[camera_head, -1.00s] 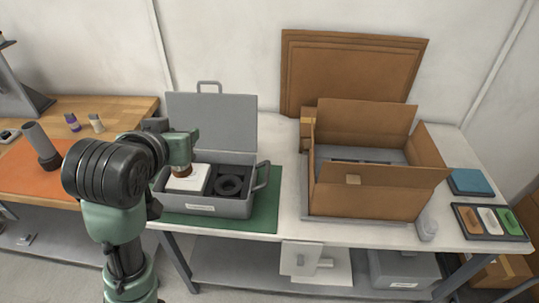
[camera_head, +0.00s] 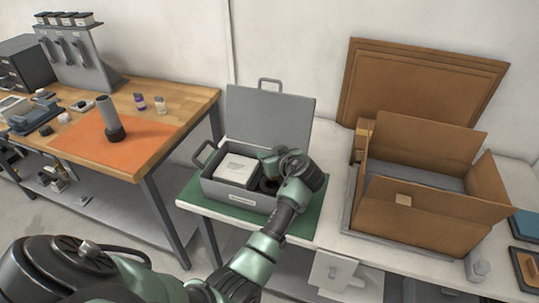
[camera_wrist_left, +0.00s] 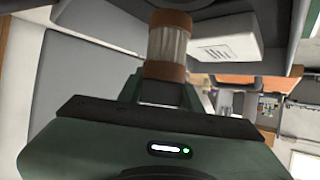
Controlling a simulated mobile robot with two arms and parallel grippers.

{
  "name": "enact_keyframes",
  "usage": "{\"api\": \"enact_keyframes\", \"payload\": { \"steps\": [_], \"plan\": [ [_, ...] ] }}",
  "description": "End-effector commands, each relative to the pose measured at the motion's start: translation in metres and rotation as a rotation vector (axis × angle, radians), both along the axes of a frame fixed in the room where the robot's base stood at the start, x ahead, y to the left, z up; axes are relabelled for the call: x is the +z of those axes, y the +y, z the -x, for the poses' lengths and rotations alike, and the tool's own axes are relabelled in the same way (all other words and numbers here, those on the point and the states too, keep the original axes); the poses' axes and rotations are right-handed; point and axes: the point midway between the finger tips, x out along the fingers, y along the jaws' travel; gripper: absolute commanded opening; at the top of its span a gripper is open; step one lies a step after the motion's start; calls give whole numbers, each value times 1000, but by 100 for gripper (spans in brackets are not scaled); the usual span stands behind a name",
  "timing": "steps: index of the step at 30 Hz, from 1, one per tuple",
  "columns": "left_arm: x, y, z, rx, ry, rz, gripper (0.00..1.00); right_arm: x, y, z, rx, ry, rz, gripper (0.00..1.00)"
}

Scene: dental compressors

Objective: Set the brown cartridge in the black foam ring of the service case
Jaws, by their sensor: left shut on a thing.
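The open grey service case (camera_head: 236,197) stands on a green mat. A black foam ring (camera_head: 268,186) lies in its right half, mostly hidden by my left wrist. My left gripper (camera_head: 270,162) is over that half of the case. In the left wrist view my left gripper (camera_wrist_left: 165,82) is shut on the brown cartridge (camera_wrist_left: 168,47), which has brown end caps and a pale ribbed middle. The cartridge is hidden in the head view. I cannot tell whether it touches the ring. My right gripper is not in view.
A white box (camera_head: 236,169) fills the case's left half; it also shows in the left wrist view (camera_wrist_left: 222,40). The raised lid (camera_head: 270,117) stands behind. An open cardboard box (camera_head: 425,205) is to the right. A wooden bench with an orange mat (camera_head: 125,148) is to the left.

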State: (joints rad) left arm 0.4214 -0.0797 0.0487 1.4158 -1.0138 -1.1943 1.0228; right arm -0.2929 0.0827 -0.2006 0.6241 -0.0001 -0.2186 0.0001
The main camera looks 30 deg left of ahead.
Motion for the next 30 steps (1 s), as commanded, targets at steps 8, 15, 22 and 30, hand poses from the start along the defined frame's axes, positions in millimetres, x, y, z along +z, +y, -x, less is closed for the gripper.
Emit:
{"api": "enact_keyframes", "payload": {
  "steps": [8, 15, 22, 30],
  "plan": [
    [-18, 0, 0, 0, -1, -1, 0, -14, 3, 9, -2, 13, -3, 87],
    [-44, 1, 0, -1, 2, -1, 0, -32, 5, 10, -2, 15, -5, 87],
    [-58, 1, 0, 0, 0, 0, 0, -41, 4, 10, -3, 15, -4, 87],
    [-58, 0, 0, 0, 1, 0, 0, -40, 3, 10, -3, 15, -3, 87]
  ]
}}
